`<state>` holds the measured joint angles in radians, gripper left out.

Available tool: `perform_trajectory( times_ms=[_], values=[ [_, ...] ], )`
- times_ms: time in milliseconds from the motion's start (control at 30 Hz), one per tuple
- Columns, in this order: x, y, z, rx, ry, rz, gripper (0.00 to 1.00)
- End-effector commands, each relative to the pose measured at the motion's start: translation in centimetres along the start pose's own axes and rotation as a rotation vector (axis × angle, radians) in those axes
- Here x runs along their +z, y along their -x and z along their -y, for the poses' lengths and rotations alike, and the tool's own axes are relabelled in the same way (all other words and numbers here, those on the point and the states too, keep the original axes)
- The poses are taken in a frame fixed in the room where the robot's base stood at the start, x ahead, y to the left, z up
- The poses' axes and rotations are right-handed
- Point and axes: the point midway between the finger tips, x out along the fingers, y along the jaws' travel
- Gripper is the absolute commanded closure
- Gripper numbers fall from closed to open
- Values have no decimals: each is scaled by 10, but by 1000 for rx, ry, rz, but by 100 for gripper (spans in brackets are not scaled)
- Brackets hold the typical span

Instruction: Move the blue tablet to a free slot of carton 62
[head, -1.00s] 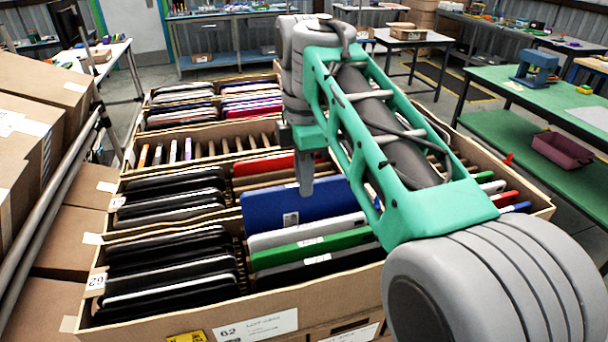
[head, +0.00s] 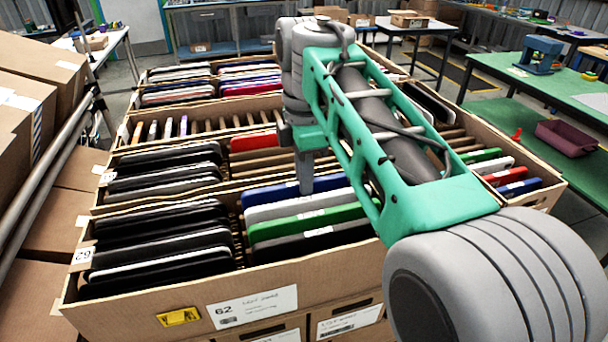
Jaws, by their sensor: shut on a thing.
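The blue tablet (head: 275,194) stands in the row behind a silver tablet (head: 300,206) and a green tablet (head: 305,222) in the front carton, carton 62 (head: 345,272). Only its upper strip shows; the silver one hides the rest. My gripper (head: 305,185) points down at its top edge and is shut on it. My arm hides part of the carton to the right. I cannot see whether the tablet rests on the slot's bottom.
Black tablets (head: 165,240) fill the left row. A red tablet (head: 253,141) stands behind, with empty slots (head: 265,165) between. Green, white, red and blue tablets (head: 518,187) stand at the right. More filled cartons lie behind; boxes (head: 30,110) are at the left.

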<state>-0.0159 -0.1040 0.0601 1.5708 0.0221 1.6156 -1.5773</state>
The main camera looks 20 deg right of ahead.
Motion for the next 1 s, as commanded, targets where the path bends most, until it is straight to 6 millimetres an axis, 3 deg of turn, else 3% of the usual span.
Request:
perform_trajectory(
  times_ms=[1000],
  values=[
    [0, -5, 0, 3, 0, 0, 100]
  ],
)
